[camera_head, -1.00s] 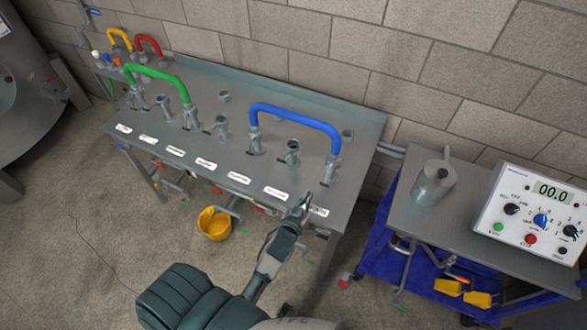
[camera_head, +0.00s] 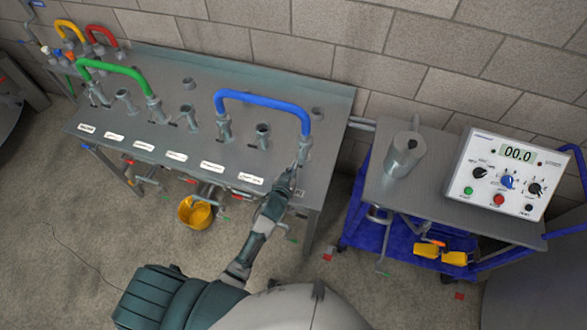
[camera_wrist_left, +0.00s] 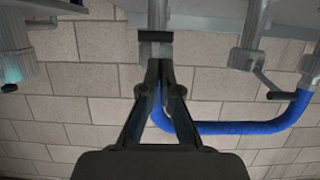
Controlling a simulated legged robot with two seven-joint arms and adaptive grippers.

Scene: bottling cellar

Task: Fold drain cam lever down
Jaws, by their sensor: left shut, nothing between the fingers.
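My left gripper (camera_head: 294,170) is shut and empty, at the front of the coupling (camera_head: 304,152) under the right end of the blue hose (camera_head: 262,98). In the left wrist view the closed fingertips (camera_wrist_left: 160,66) are just below a dark lever bar (camera_wrist_left: 155,36) crossing a grey pipe fitting; I cannot tell whether they touch it. Another lever (camera_wrist_left: 268,82) slants from a fitting to the right. No lever is clearly marked as the drain one; the labels are too small to read. My right gripper is not in view.
The steel bench (camera_head: 215,165) carries green, yellow and red hoses and several open stubs. A yellow bucket (camera_head: 195,212) is under its front. Right of it, a blue cart (camera_head: 375,195) holds a metal canister (camera_head: 403,155) and a control box (camera_head: 508,172). Bare floor lies in front.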

